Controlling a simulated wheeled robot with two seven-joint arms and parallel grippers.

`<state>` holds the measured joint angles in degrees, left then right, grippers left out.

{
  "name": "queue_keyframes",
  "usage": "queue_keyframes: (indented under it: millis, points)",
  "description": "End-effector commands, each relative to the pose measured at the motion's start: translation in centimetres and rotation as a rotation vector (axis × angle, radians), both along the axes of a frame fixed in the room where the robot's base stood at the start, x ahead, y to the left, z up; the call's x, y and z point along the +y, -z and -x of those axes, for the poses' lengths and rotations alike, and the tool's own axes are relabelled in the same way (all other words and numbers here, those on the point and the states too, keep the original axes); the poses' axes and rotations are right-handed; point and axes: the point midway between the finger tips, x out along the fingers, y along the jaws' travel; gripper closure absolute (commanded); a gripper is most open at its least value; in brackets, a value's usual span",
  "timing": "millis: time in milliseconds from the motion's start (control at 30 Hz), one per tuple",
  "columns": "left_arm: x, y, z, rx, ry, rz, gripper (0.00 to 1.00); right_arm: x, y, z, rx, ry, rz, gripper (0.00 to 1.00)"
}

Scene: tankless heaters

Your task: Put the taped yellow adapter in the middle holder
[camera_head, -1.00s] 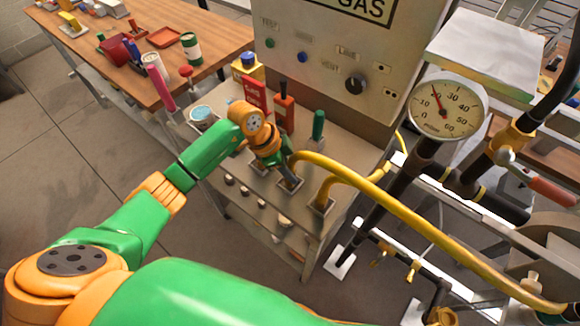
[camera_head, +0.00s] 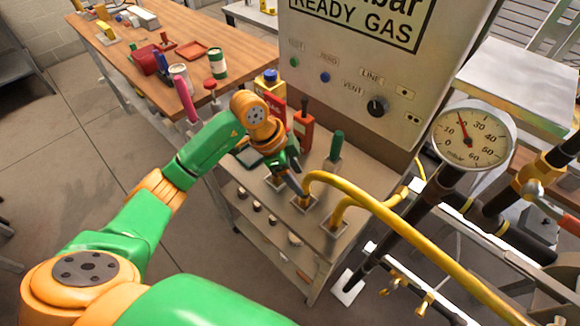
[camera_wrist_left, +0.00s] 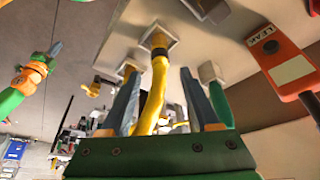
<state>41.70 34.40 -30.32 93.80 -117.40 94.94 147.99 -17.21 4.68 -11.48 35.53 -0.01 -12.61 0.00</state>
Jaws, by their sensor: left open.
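A yellow hose-like adapter (camera_head: 318,177) stands in the middle one of three holders in a row on the shelf. In the left wrist view the adapter (camera_wrist_left: 158,85) shows a dark tape band near its base. It rises from the square middle holder (camera_wrist_left: 160,36). My left gripper (camera_head: 297,187) is beside it; in the left wrist view the open fingers (camera_wrist_left: 160,100) are on either side of the adapter, contact not clear. A second yellow adapter (camera_head: 338,212) stands in the right holder (camera_head: 335,230). The left holder (camera_head: 276,182) looks empty. What seems my right gripper (camera_wrist_left: 54,50) shows in the wrist view.
A green-handled tool (camera_head: 336,147) and a red leak detector (camera_head: 303,128) stand behind the holders, by the grey gas panel (camera_head: 350,75). A pressure gauge (camera_head: 470,133) and pipes crowd the right. A wooden table (camera_head: 180,70) with several items is at upper left.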

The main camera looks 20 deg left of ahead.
Motion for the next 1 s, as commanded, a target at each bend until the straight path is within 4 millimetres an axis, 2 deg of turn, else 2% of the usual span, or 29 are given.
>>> queue_keyframes:
  millis: [133, 300, 767, 833, 867, 933, 967, 1000]
  points:
    - [1.3, -3.1, 0.5, -0.006, 0.0, -0.002, 0.38, 0.0, 0.9, 0.0, 0.0, 0.0, 0.0, 1.0]
    - [2.0, -5.2, 0.9, -0.002, 0.0, 0.0, 0.38, 0.0, 1.1, 0.0, 0.0, 0.001, 0.0, 1.0]
    - [1.9, -5.4, 1.0, -0.002, 0.006, 0.006, 0.38, 0.1, 1.0, 0.0, 0.0, 0.001, -0.001, 1.0]
    - [0.1, -5.4, 1.0, -0.034, 0.068, 0.068, 0.38, 0.1, 1.0, 0.0, -0.001, 0.002, -0.002, 1.0]
    - [-1.4, -5.4, 1.1, -0.066, 0.121, 0.125, 0.38, 0.1, 1.1, 0.0, -0.001, 0.002, -0.002, 1.0]
    - [-6.7, -6.7, 1.6, -0.2, 0.287, 0.348, 0.38, 0.2, 1.1, 0.0, 0.0, 0.002, -0.003, 1.0]
    - [-9.4, -8.0, 2.1, -0.285, 0.355, 0.48, 0.38, 0.2, 1.1, 0.0, 0.0, 0.002, -0.003, 1.0]
    - [-12.6, -10.7, 2.7, -0.432, 0.414, 0.682, 0.38, 0.2, 1.1, 0.0, 0.0, 0.002, -0.003, 1.0]
